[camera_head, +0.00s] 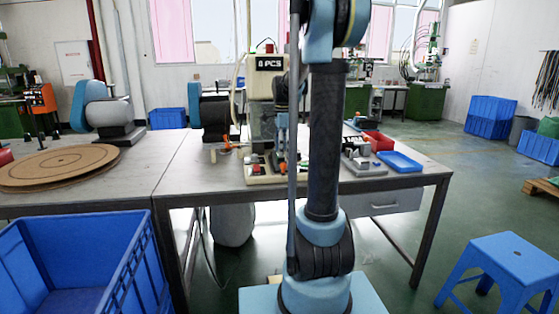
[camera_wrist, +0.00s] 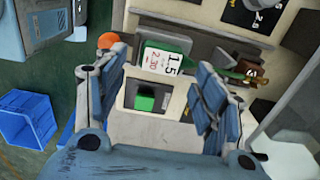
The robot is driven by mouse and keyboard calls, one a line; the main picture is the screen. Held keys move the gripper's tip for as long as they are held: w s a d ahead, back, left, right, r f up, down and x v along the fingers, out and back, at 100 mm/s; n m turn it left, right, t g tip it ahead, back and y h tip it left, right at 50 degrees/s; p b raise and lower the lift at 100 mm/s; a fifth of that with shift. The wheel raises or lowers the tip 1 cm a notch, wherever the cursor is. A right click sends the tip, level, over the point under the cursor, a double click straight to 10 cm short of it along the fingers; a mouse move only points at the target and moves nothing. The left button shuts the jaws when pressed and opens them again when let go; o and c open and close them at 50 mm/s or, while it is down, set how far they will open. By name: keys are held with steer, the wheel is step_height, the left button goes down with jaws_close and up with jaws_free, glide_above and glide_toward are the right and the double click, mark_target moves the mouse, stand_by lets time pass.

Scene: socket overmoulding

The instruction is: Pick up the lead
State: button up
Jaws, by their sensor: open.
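My gripper (camera_wrist: 161,64) is open in the wrist view, with one blue-grey finger on each side and nothing visibly held between them. It is over the pale bench machine (camera_wrist: 150,128), with a green block (camera_wrist: 145,102) in a dark recess between the fingers. In the head view the machine (camera_head: 262,92) stands on the table behind my arm, which hides part of it. I cannot make out the lead for certain in either view.
A white card (camera_wrist: 166,57) with numbers and an orange knob (camera_wrist: 108,40) are near the fingertips. On the table (camera_head: 420,178) are a blue tray (camera_head: 399,162) and a red bin (camera_head: 378,141). A blue crate (camera_head: 75,222) and a blue stool (camera_head: 510,262) stand in front.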

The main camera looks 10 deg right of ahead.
steer(key=shift+f, duration=0.75)
steer(key=c, duration=1)
